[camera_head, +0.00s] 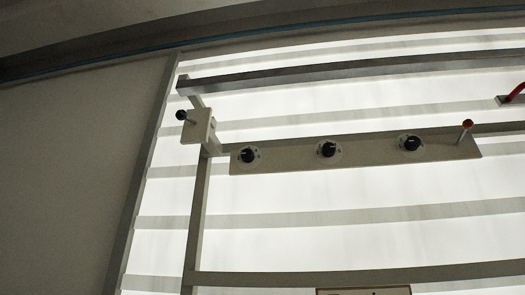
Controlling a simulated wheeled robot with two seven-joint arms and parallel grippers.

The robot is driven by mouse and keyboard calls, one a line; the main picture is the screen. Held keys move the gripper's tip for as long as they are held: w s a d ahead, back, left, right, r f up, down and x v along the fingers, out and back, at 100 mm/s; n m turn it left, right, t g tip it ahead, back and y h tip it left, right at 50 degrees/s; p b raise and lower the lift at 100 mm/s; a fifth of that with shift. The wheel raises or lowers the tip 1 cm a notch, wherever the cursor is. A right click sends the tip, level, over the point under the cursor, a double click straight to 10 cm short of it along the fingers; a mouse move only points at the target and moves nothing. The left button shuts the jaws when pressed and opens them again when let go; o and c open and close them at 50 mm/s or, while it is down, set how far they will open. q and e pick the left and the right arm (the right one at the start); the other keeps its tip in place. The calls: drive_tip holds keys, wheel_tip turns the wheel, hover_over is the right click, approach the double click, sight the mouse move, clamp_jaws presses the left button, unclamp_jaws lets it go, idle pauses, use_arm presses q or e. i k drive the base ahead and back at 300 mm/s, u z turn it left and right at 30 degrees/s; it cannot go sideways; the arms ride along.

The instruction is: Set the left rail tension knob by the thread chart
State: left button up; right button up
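A pale rail panel (285,161) crosses the middle of the head view and carries three black knobs on round light dials. The left knob (250,155), the middle knob (327,149) and the right knob (410,143) sit in a row. Their pointer settings are too small to read. The upper edge of a framed board (363,291) shows at the bottom; its content is cut off, and I cannot tell whether it is the thread chart. Neither of my grippers is in view.
A red-tipped lever (467,126) stands at the panel's right end. A box with a dark ball-ended handle (197,127) is on the left upright. A grey bar (350,69) runs above. A red part (515,93) shows at the right edge. A bright slatted backdrop lies behind.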

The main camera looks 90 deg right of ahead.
sight(247, 155)
drive_tip(key=u, duration=0.05)
drive_tip(key=k, duration=0.8)
drive_tip(key=z, duration=1.85)
